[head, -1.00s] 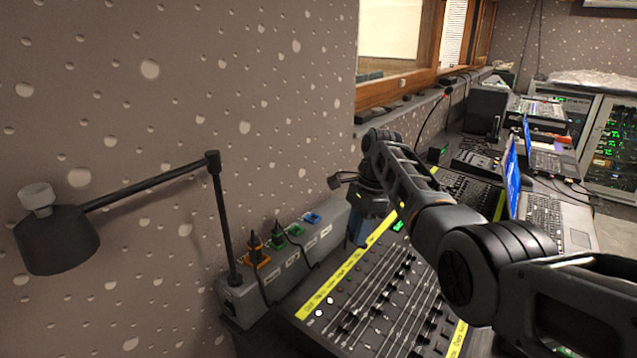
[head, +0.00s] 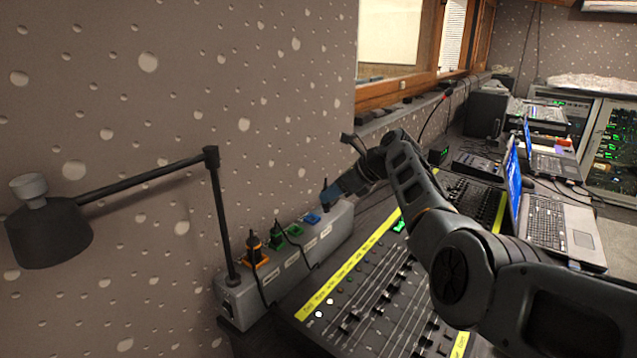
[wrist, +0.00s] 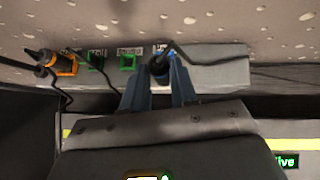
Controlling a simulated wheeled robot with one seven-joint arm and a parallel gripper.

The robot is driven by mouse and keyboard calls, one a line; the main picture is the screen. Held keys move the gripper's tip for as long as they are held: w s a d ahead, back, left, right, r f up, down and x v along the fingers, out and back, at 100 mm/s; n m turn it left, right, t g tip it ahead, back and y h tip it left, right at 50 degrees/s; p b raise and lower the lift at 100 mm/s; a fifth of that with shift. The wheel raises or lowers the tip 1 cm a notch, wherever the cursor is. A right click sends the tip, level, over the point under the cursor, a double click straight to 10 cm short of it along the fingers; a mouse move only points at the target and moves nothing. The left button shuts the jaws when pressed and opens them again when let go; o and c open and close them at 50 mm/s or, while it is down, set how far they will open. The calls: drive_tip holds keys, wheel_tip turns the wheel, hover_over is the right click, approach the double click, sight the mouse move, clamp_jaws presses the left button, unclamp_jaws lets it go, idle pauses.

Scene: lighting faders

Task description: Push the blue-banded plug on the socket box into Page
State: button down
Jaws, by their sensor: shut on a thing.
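The socket box (head: 338,232) lies along the wall with a row of coloured sockets. My gripper (head: 338,190) is at its far right end, beside the blue socket (head: 312,218). It is shut on a black plug (head: 326,192), which also shows between the fingers in the wrist view (wrist: 160,70). In that view the plug overlaps the blue socket, with its cable running right. The plug's band is hard to make out, and I cannot tell whether its tip touches the socket. The small socket labels are unreadable.
An orange socket with a plug (head: 254,248) and a green socket with a plug (head: 277,236) are farther left. An empty green socket (head: 294,230) adjoins the blue one. A fader desk (head: 375,290) lies in front; a black lamp (head: 50,235) stands left.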

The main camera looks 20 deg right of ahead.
wheel_tip(320, 180, up, 2)
drive_tip(key=w+a+m+t, duration=0.2)
drive_tip(key=w+a, duration=0.1)
wheel_tip(320, 180, down, 5)
drive_tip(key=b, duration=0.6)
drive_tip(key=shift+s+d, duration=0.1)
drive_tip(key=shift+s, duration=0.05)
drive_tip(key=shift+p, duration=0.4)
idle(0.5)
drive_tip(key=shift+f, duration=0.9)
idle(1.8)
drive_tip(key=c, duration=0.8)
unclamp_jaws()
drive_tip(key=p+v, duration=0.1)
drive_tip(key=v, duration=0.7)
drive_tip(key=shift+p, duration=0.4)
